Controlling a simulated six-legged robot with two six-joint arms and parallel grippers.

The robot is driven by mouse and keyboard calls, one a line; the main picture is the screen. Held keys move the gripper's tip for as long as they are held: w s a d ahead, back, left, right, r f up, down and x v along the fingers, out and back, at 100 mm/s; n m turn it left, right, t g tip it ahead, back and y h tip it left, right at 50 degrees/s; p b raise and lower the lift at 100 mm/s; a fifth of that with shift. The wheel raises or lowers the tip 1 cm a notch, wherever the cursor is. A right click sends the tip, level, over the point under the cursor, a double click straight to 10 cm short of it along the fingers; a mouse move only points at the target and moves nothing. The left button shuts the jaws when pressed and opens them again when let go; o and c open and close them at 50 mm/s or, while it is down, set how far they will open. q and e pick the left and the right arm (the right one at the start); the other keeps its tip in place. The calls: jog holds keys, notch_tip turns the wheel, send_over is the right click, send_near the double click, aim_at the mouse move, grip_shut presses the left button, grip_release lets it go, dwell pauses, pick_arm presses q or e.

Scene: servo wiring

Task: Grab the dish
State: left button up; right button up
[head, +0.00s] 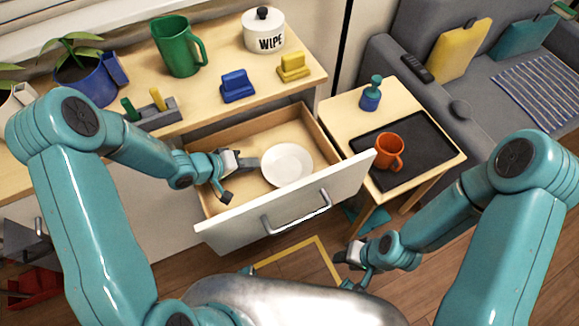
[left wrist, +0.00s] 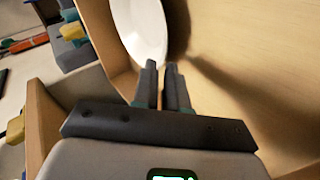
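The white round dish (head: 287,164) lies inside the open drawer. It also shows at the top of the left wrist view (left wrist: 137,25), cut off by the frame. My left gripper (head: 252,163) reaches into the drawer at the dish's left edge. In the left wrist view its two dark fingers (left wrist: 161,70) are close together with a narrow gap, one on each side of the dish's rim, and look shut on it. The exact contact is hard to see. My right gripper (head: 348,256) is low in front of the drawer, away from the dish; its opening is unclear.
The drawer (head: 290,208) has a white front with a metal handle. On the desk above stand a green mug (head: 178,45), a WIPE jar (head: 263,30), and blue (head: 237,87) and yellow (head: 293,67) blocks. Right, a side table holds an orange mug (head: 389,152) on a black tray (head: 425,150).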

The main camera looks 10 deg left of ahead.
aim_at(264, 164)
pick_arm(q)
jog(key=x, duration=0.4)
jog(key=shift+f+b, duration=0.2)
jog(key=shift+b, duration=0.2)
grip_shut()
jog(key=shift+d+r, duration=0.1)
jog(key=shift+r, duration=0.05)
